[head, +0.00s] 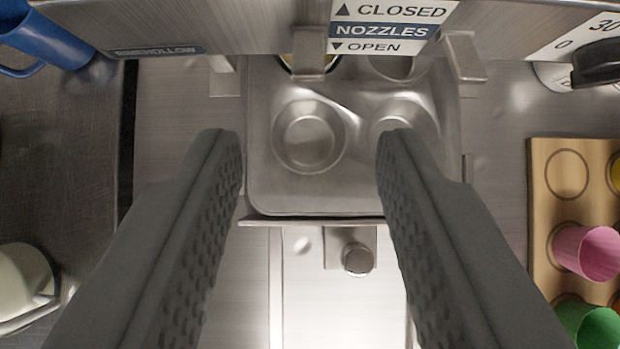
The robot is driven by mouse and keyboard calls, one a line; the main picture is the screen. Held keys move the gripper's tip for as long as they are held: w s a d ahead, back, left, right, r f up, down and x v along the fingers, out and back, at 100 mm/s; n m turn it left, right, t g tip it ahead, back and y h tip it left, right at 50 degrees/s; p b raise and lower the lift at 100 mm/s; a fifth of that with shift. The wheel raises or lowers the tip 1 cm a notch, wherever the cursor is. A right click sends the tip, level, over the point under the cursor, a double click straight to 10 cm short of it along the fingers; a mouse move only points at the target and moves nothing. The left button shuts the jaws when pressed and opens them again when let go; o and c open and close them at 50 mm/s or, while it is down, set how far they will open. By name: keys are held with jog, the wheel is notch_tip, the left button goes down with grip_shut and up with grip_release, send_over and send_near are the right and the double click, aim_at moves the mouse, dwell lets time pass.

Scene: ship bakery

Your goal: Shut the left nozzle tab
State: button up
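The left nozzle tab (311,54) is a small metal tab on the front of the steel machine, just left of the nozzle label (392,31). The label reads CLOSED with an up arrow above and OPEN with a down arrow below. The left tab's lower end hangs at about the level of OPEN or slightly below. The right nozzle tab (464,57) hangs at a similar level right of the label. My gripper (303,140) is open and empty; its fingers are spread wide, nearer the camera than the left tab and below it in the picture.
A metal muffin tray (262,190) with round cups sits under the machine front. A yellow rim shows partly behind the left tab. A black dial (598,63) is at upper right. A wooden board (541,200) holds coloured cups at right; a blue mug (45,35) is upper left.

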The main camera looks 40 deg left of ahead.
jog(key=v, duration=0.8)
